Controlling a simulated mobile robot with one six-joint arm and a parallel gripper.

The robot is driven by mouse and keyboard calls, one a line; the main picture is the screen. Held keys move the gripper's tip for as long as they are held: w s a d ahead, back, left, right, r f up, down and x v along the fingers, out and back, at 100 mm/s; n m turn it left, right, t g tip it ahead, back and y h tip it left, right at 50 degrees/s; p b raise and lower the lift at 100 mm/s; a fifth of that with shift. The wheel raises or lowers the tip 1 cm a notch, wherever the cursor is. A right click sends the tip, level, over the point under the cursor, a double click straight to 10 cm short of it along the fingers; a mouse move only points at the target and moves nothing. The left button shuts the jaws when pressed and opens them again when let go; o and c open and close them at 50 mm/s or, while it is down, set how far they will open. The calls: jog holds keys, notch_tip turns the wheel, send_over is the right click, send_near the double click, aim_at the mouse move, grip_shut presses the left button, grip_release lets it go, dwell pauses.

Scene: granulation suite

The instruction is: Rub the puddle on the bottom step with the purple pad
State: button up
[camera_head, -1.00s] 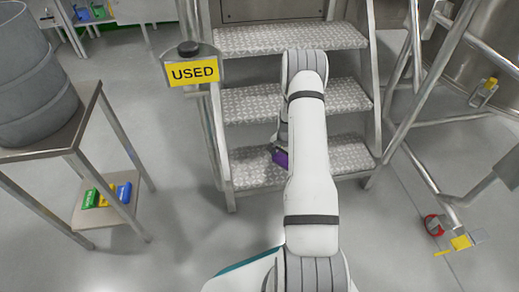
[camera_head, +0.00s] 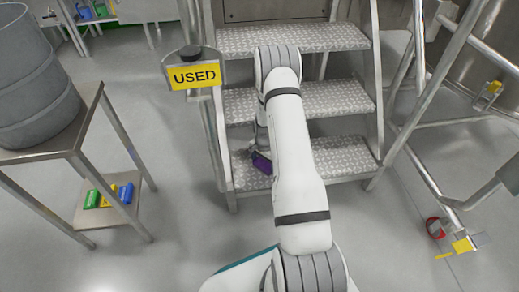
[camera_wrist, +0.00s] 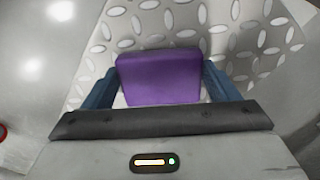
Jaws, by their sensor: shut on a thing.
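The purple pad (camera_head: 261,162) is held in my gripper (camera_head: 258,152), low over the left part of the bottom step (camera_head: 335,160). In the wrist view the pad (camera_wrist: 160,78) sits between the two blue fingers of my gripper (camera_wrist: 160,85), which are shut on it. Tread plate of the step (camera_wrist: 250,35) shows around the pad. I cannot tell whether the pad touches the tread. I cannot make out a puddle on the step; my arm and the pad cover part of it.
Metal rails (camera_head: 425,95) rise at the right.

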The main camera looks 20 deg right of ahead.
jog(key=shift+w+a, duration=0.15)
jog(key=shift+a, duration=0.65)
jog(key=shift+a+r+p, duration=0.1)
jog(key=shift+r+p, duration=0.2)
jog(key=shift+p, duration=0.1)
jog(key=shift+r+p, duration=1.95)
jog(key=shift+r, duration=1.8)
